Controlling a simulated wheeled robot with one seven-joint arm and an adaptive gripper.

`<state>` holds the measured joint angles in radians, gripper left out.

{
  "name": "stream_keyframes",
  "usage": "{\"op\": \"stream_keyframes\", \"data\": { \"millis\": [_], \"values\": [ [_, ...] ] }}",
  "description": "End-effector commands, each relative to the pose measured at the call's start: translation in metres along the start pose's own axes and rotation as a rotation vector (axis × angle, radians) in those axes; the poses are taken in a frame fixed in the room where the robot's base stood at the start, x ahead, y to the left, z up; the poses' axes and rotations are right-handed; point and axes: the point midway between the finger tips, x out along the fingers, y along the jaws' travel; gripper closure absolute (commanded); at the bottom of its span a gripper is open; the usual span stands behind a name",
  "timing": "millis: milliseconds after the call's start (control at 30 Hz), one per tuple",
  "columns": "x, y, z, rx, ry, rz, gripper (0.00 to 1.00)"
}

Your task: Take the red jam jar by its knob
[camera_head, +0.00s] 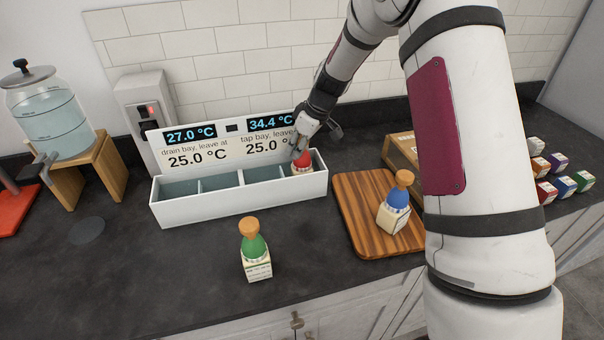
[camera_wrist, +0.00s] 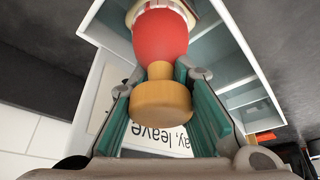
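The red jam jar (camera_head: 302,161) stands in the rightmost compartment of the white divided bay box (camera_head: 245,208). In the wrist view the red jar (camera_wrist: 160,38) shows its red body and round wooden knob (camera_wrist: 161,103). My gripper (camera_head: 300,146) is at the top of the jar, from above and behind. In the wrist view its two green-padded fingers (camera_wrist: 161,84) are spread on either side of the knob, with a gap showing at each side. The jar's lower part is hidden by the box's front wall.
A green jar (camera_head: 255,250) stands in front of the box. A blue jar (camera_head: 393,207) stands on a wooden board (camera_head: 358,222) to the right. Temperature displays (camera_head: 230,143) rise behind the box. A water dispenser (camera_head: 55,115) is at left, and small boxes (camera_head: 562,183) at right.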

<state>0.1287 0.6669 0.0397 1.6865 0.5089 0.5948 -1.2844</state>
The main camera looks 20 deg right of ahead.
Motion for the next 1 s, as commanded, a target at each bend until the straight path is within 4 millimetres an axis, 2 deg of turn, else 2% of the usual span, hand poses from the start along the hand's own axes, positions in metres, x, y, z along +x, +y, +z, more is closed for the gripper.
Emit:
{"op": "stream_keyframes", "data": {
  "millis": [633,767,1000],
  "values": [
    [-0.006,0.001,-0.004,-0.002,0.003,0.002,1.0],
    [-0.018,0.002,-0.009,-0.002,0.005,0.004,1.0],
    [-0.058,0.002,-0.026,-0.004,0.006,0.007,1.0]
  ]
}}
